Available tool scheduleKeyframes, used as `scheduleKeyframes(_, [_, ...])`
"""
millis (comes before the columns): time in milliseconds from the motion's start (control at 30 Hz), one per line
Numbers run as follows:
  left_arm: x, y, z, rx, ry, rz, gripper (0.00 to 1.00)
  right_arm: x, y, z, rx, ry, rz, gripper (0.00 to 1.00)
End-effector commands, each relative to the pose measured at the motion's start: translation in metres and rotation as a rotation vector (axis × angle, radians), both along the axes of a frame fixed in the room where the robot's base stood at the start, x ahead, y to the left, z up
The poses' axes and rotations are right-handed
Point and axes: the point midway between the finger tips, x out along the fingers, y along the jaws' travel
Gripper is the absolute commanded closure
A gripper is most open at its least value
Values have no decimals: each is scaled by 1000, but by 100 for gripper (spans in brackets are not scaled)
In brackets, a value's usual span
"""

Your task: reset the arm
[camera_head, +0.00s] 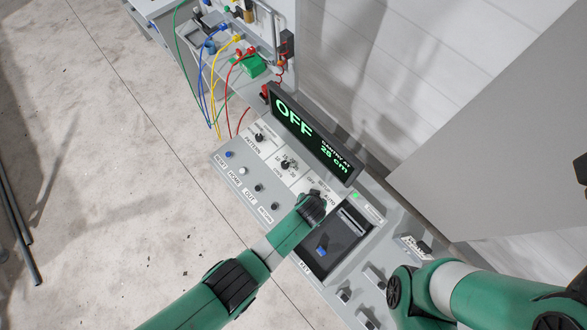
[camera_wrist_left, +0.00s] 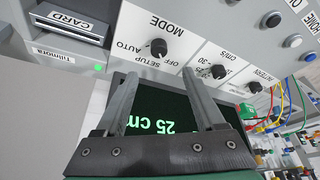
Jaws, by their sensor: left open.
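A grey control panel (camera_head: 222,160) carries a tilted display (camera_head: 312,135) that reads OFF in large green letters, with 25 cm in smaller ones. A row of small buttons, including a blue one (camera_head: 229,154) and a white one (camera_head: 243,171), runs along its near-left edge. My left gripper (camera_head: 313,203) is over the middle of the panel. In the left wrist view its fingers (camera_wrist_left: 162,75) are apart and empty, and the black MODE knob (camera_wrist_left: 158,47) shows just beyond the tips. Its labels read OFF, SETUP and AUTO. My right arm shows at lower right; its gripper is not seen.
A card slot (camera_wrist_left: 70,27) with a green lamp (camera_wrist_left: 98,67) sits beside the MODE knob. Coloured cables (camera_head: 222,85) hang at the top left of the panel. A large grey board (camera_head: 500,130) stands at right. The floor at left is mostly clear.

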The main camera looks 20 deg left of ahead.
Motion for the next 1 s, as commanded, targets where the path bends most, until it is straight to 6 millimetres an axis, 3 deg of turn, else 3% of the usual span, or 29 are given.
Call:
scheduleKeyframes(133, [-1, -9, 3, 0, 0, -19, 29, 0, 0, 1, 0, 0, 0, 49])
scheduleKeyframes(633, [-1, -8, 3, 0, 0, -18, 29, 0, 0, 1, 0, 0, 0, 49])
scheduleKeyframes(767, [10, 6, 7, -4, -6, 17, 29, 0, 0, 1, 0, 0, 0, 49])
scheduleKeyframes(867, [46, 25, 34, -33, -69, 81, 29, 0, 0, 1, 0, 0, 0, 49])
scheduleKeyframes(967, [97, 38, 92, -101, -207, 142, 29, 0, 0, 1, 0, 0, 0, 49])
scheduleKeyframes(1000, [118, 44, 120, -133, -274, 164, 29, 0, 0, 1, 0, 0, 0, 49])
